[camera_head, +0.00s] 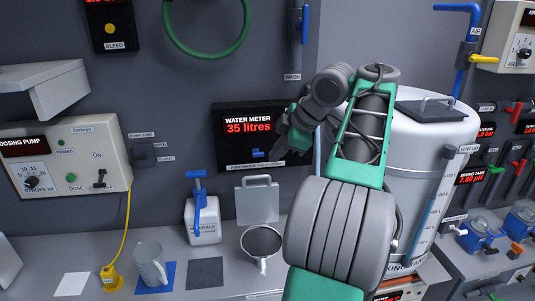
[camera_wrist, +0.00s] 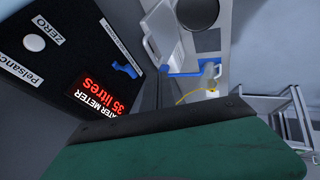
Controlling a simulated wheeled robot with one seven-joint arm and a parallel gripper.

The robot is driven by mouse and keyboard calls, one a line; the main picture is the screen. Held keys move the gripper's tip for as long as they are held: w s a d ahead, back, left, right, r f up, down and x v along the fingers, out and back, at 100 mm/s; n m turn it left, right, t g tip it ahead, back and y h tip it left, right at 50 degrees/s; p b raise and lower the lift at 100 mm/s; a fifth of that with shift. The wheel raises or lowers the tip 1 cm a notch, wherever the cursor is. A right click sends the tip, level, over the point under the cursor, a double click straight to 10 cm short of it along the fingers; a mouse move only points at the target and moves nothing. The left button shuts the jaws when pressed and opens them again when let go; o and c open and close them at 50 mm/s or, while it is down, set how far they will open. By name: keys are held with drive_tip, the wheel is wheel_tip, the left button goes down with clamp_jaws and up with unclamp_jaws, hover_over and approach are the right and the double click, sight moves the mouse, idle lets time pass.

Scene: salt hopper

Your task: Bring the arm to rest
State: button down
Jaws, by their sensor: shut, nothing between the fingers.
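My arm rises from the lower middle of the head view and folds over. My gripper (camera_head: 284,146) is at its end, pointing down and left, just in front of the right edge of the water meter panel (camera_head: 229,142). It is shut and holds nothing. The display reads 35 litres; the panel also shows in the wrist view (camera_wrist: 60,60) at the left. A green and black part of my gripper (camera_wrist: 180,135) fills the bottom of the wrist view. I cannot tell whether the gripper touches the panel.
A white tank (camera_head: 432,135) stands right behind my arm. On the bench are a minerals container (camera_head: 203,222), a round sieve (camera_head: 262,242), a jug (camera_head: 150,262) and a blue mat (camera_head: 170,272). The dosing pump (camera_head: 75,158) hangs at left, with a yellow cable.

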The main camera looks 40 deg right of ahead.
drive_tip(key=s+d+f+m+g+h, duration=0.1)
drive_tip(key=s+d+f+m, duration=0.1)
drive_tip(key=d+f+m, duration=0.8)
drive_tip(key=s+a+f+m+g, duration=0.2)
drive_tip(key=s+a+f+m, duration=0.3)
drive_tip(key=a+f+m, duration=0.3)
drive_tip(key=s+a+f+g+b, duration=0.15)
drive_tip(key=a+f, duration=0.25)
drive_tip(key=a, duration=0.4)
drive_tip(key=s+a+f+g, duration=0.15)
drive_tip(key=a+f, duration=0.25)
drive_tip(key=a, duration=0.5)
drive_tip(key=w+a+r+n+t, duration=0.1)
drive_tip(key=a+n, duration=0.1)
drive_tip(key=a, duration=0.4)
drive_tip(key=w+a+r+n+t+b, duration=0.1)
drive_tip(key=a+r+n, duration=0.1)
drive_tip(key=a, duration=0.4)
drive_tip(key=w+a+r+n+t, duration=0.1)
drive_tip(key=w+a+n, duration=0.1)
drive_tip(key=a+n, duration=0.2)
drive_tip(key=shift+a+r+t, duration=0.3)
drive_tip(key=shift+a+r, duration=0.05)
drive_tip(key=shift+a, duration=0.55)
